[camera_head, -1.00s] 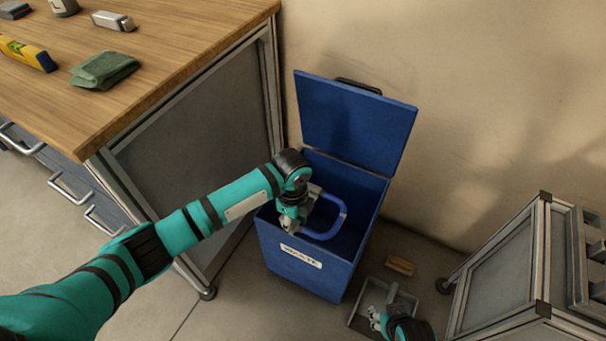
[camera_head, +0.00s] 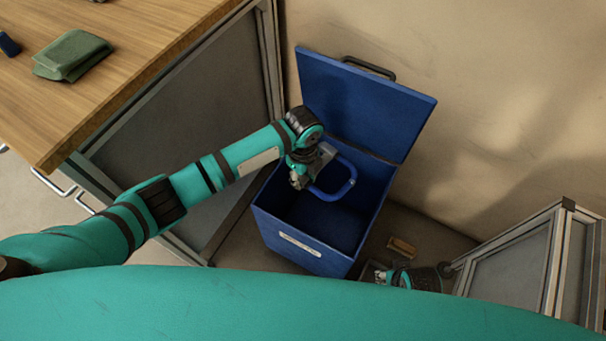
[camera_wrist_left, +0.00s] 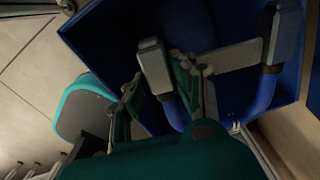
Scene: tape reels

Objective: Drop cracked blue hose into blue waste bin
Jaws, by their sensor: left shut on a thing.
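The blue hose (camera_head: 346,188) is a curved loop, held over the mouth of the open blue waste bin (camera_head: 277,229). My left gripper (camera_head: 312,170) is shut on the hose, with the loop sticking out to the right of it. In the left wrist view the hose (camera_wrist_left: 264,100) curves below the fingers (camera_wrist_left: 220,56), with the dark blue bin behind. I cannot make out a crack. My right gripper (camera_head: 375,274) is low at the right of the bin; its fingers are too small and partly hidden to judge.
The bin's lid (camera_head: 362,108) stands open at the back, near the wall. A wooden workbench (camera_head: 150,50) with a folded green cloth (camera_head: 72,55) is at left. A small tan block (camera_head: 401,247) lies right of the bin. A grey framed cabinet (camera_head: 515,265) stands at right.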

